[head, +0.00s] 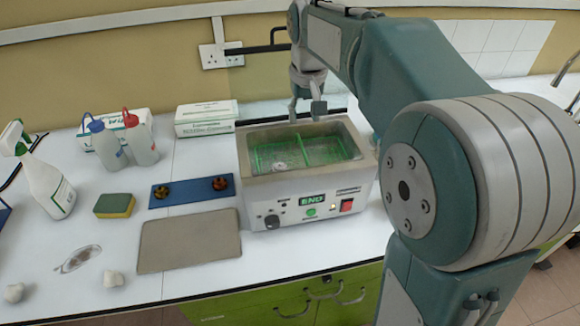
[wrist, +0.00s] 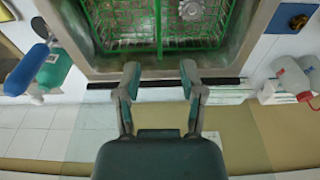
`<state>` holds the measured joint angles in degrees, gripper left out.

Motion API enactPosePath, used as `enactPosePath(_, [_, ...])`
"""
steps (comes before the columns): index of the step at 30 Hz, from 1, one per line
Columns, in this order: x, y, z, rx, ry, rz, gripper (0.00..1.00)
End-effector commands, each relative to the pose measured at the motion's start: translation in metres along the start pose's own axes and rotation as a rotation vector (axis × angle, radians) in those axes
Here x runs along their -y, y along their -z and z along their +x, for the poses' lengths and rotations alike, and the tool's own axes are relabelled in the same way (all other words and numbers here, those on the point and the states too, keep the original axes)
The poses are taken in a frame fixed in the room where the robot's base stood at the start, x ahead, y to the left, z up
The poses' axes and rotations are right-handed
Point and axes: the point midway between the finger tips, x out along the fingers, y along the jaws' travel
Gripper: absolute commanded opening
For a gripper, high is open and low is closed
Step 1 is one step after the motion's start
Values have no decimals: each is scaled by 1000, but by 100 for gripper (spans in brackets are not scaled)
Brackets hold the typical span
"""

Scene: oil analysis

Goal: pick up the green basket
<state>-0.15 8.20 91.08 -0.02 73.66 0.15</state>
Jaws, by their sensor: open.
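The green basket (head: 306,150) sits inside the grey metal bath (head: 291,192) on the counter. It is a green wire frame with a divider, and a small round pale item lies in its left part. In the wrist view the basket (wrist: 157,45) fills the top of the picture, with a green divider bar running towards the gripper. My gripper (head: 308,110) is above the bath's back edge, pointing down. In the wrist view my gripper (wrist: 160,72) has its two fingers apart with nothing between them, at the near rim of the bath.
A blue tray (head: 191,192) with two brown pieces, a grey mat (head: 189,240) and a sponge (head: 114,206) lie left of the bath. Wash bottles (head: 106,145), a spray bottle (head: 45,175) and boxes (head: 206,115) stand further left and behind. A wall rail is behind the gripper.

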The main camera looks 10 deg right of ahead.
Motion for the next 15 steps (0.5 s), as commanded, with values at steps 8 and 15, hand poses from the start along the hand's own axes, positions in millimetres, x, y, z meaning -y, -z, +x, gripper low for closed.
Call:
enactPosePath(8, [0, 1, 34, 7, 0, 0, 52])
enactPosePath(15, [0, 2, 59, 5, 0, 0, 52])
